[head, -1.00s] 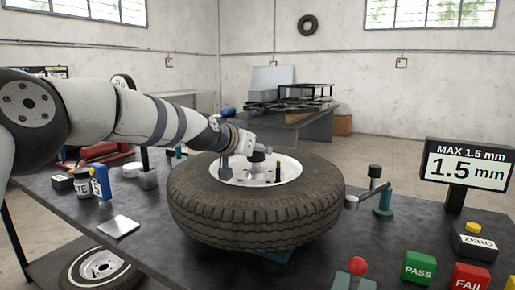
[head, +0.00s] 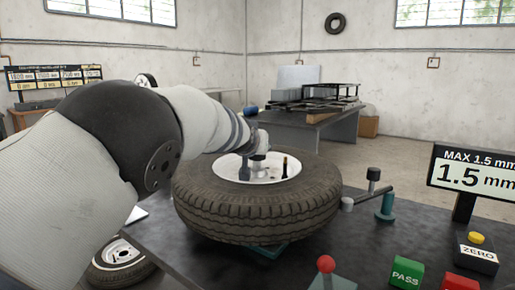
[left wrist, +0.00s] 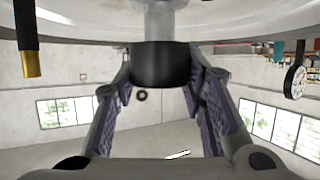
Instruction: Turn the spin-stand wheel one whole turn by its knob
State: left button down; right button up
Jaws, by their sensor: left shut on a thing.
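The spin-stand wheel, a dark tyre (head: 255,215) on a pale rim (head: 228,172), lies flat on its stand in the middle of the head view. My left gripper (head: 252,168) reaches over the rim from the left. In the left wrist view its two fingers (left wrist: 158,72) are closed on either side of the dark cylindrical knob (left wrist: 160,62), which joins a pale metal post. In the head view the grip on the knob is mostly hidden. A black stem with a brass tip (left wrist: 28,40) stands apart from the fingers. My right gripper is not in view.
A display (head: 472,172) reads 1.5 mm, under MAX 1.5 mm. A teal-based probe stand (head: 386,205) is right of the tyre. A red-topped lever (head: 326,266), PASS (head: 407,272) and ZERO (head: 477,256) buttons stand in front and right.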

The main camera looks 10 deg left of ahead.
pick_arm(q)
jog(key=shift+f, duration=0.15)
jog(key=c, duration=1)
grip_release()
jog(key=shift+s, duration=0.1)
jog(key=v, duration=1.2)
